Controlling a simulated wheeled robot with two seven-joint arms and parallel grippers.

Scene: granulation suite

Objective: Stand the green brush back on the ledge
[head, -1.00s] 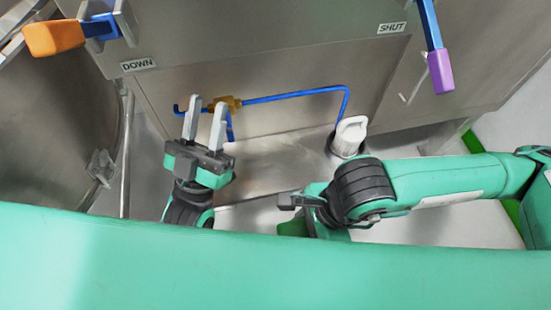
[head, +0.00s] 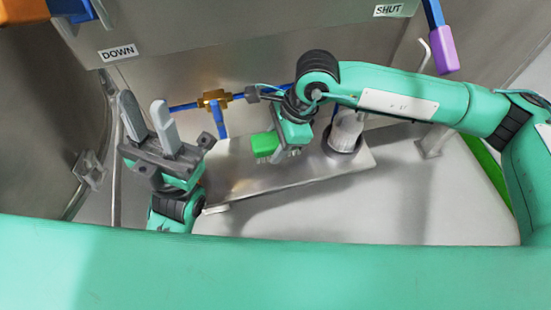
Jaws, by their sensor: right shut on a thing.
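The green brush (head: 264,146) shows as a bright green block over the steel ledge (head: 250,180). My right gripper (head: 290,154) points down beside it and is shut on it; the arm partly hides the fingers. I cannot tell whether the brush touches the ledge. My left gripper (head: 143,101) is open and empty, fingers pointing up, left of the ledge.
A blue pipe with a brass valve (head: 213,99) runs along the panel behind. A purple-ended lever (head: 443,50) hangs at upper right. The ledge's front middle is clear.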

